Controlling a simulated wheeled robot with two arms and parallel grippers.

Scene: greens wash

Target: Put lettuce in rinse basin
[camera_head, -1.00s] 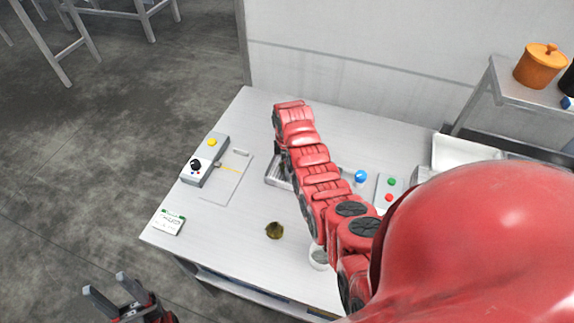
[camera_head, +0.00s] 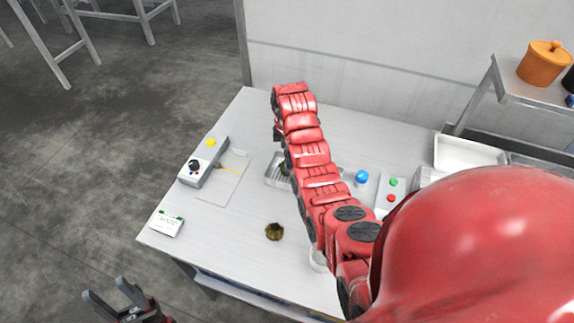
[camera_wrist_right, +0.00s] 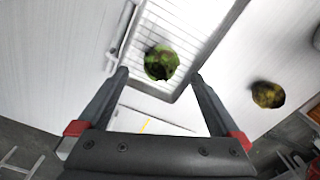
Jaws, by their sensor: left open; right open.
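A dark green leafy head of lettuce (camera_wrist_right: 161,62) lies in a metal tray with a slatted bottom (camera_wrist_right: 185,25). In the head view the tray (camera_head: 272,178) is partly hidden by my right arm. My right gripper (camera_wrist_right: 160,74) is open and empty, its fingers spread on either side of the lettuce in the wrist view; contact cannot be told. A second, browner leafy clump (camera_head: 274,231) lies on the bare table and shows in the wrist view (camera_wrist_right: 268,95). My left gripper (camera_head: 118,291) is open and empty, off the table's near left side.
A control box with a yellow button (camera_head: 211,142) and a white-green card (camera_head: 167,223) sit on the left. A blue knob (camera_head: 362,176), a panel with green and red buttons (camera_head: 391,194) and a white basin (camera_head: 465,152) are at right. An orange pot (camera_head: 544,62) stands on a shelf.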

